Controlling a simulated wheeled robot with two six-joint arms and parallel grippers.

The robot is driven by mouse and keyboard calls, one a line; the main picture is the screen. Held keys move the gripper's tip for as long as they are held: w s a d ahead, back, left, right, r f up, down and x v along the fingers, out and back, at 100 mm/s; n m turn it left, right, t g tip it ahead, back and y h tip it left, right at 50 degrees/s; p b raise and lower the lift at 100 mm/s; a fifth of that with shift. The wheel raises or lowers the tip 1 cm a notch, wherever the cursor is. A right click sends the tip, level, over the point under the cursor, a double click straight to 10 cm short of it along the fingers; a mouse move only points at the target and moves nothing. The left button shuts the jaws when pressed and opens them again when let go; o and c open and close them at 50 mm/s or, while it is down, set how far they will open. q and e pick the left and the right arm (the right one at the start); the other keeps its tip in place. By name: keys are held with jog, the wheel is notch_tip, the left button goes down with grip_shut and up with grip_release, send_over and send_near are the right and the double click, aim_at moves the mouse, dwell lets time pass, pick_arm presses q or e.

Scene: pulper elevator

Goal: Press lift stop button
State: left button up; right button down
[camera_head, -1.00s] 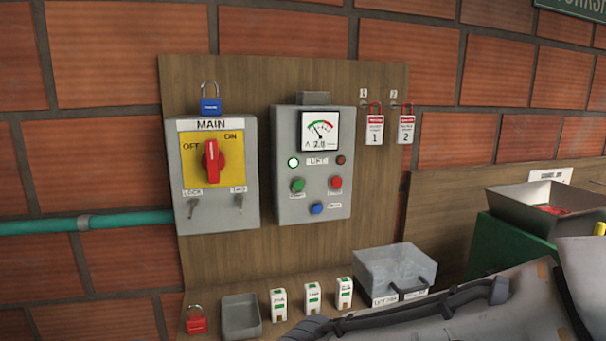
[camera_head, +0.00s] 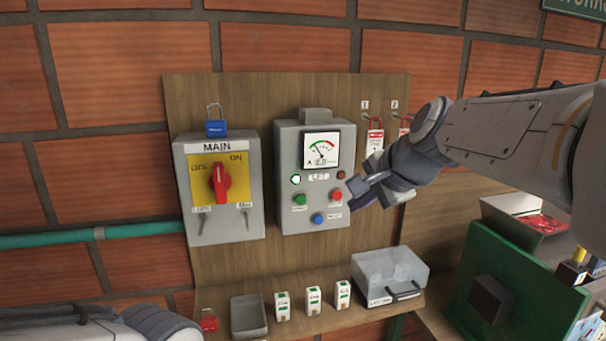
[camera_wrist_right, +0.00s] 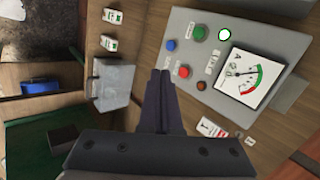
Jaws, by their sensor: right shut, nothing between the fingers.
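The grey lift box (camera_head: 290,217) is fixed to the wooden board, with a dial on top. Its red button (camera_head: 337,195) sits at the right of the green button (camera_head: 300,199), above a blue button (camera_head: 318,219). The small labels are blurred; I take the red one as stop. My right gripper (camera_head: 364,188) is shut and empty, just right of the red button. In the right wrist view the shut fingers (camera_wrist_right: 161,73) lie beside the red button (camera_wrist_right: 184,71); I see no clear contact. Of my left arm only a part shows, at the bottom left; its fingers are not visible.
A MAIN switch box (camera_head: 249,228) with a red handle is left of the lift box. Red padlock tags hang at the right, partly behind my right arm.

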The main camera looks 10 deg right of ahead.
jog(key=d+r, duration=0.1)
jog(key=d+r+m, duration=0.1)
jog(key=d+r+m+t, duration=0.1)
jog(key=shift+w+h, duration=0.3)
jog(key=shift+w, duration=0.05)
jog(key=shift+f, duration=0.1)
jog(key=p, duration=0.3)
send_near(337, 198)
jog(key=f+x, duration=0.1)
jog(key=x, duration=0.4)
jog(key=shift+w+r+p, duration=0.25)
jog(key=shift+w+p, duration=0.05)
jog(key=shift+w, duration=0.05)
